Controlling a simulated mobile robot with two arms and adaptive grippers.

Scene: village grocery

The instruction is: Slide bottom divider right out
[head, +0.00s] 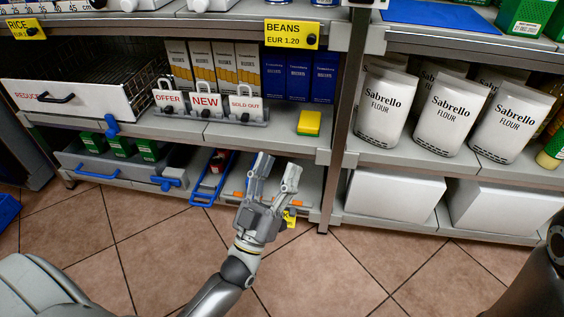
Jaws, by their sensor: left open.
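My left gripper (277,170) is open, its two fingers pointing up and away over the front of the bottom shelf (312,207). I see nothing between the fingers. A blue frame-like divider (206,199) stands on the bottom shelf to the left of the gripper, with its front end at the shelf edge. Orange pieces (238,194) lie beside and partly behind the gripper. A small yellow piece (290,217) shows just right of the gripper's palm; I cannot tell what it belongs to. The gripper hides part of the shelf behind it. My right gripper is not in view.
A grey drawer with a blue handle (97,174) holds green boxes at left. Above, a shelf carries sign holders (205,106) and a yellow-green sponge (309,122). A metal post (333,160) stands right of the gripper. The tiled floor (140,250) in front is clear.

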